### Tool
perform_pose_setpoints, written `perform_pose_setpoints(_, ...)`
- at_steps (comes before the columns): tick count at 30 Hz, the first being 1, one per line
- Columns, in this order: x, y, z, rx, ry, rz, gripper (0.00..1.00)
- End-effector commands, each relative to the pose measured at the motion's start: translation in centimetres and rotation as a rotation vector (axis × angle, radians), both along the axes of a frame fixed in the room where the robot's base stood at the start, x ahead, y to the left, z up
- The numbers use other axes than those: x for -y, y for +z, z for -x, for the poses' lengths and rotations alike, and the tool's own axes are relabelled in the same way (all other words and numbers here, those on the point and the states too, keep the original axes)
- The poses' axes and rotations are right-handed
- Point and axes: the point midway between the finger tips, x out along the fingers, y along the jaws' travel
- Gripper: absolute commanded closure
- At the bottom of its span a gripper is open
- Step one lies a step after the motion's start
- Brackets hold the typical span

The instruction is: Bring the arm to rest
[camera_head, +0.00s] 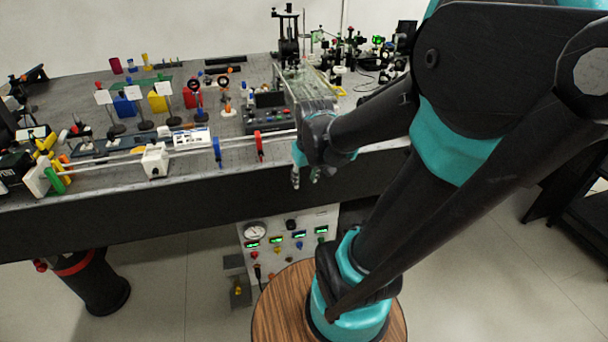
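My arm, black and teal, rises from a round wooden-topped base at the lower middle. It bends at the upper right and reaches back left toward the bench. My gripper (306,180) points down just in front of the bench's front edge, left of the arm's forearm. Its fingers are small and dark, and I cannot tell whether they are open or shut. I see nothing held in it. The spectrometer bench (110,215) has a grey top and a black front face.
A rail with a blue ring (217,150) and a red ring (259,146) runs along the bench front, left of my gripper. A clear box (308,90) stands behind the gripper. A control panel (289,236) with a gauge stands below. Open floor lies at lower left.

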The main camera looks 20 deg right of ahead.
Motion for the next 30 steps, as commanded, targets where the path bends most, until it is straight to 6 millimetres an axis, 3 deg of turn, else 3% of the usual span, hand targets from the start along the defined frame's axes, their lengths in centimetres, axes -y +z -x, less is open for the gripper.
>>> perform_pose_setpoints(12,0.0,-0.5,0.6,0.006,-0.015,-0.005,0.62)
perform_pose_setpoints(21,0.3,-5.2,6.6,0.058,-0.153,-0.051,0.62)
perform_pose_setpoints(30,0.3,-5.4,6.9,0.061,-0.164,-0.055,0.62)
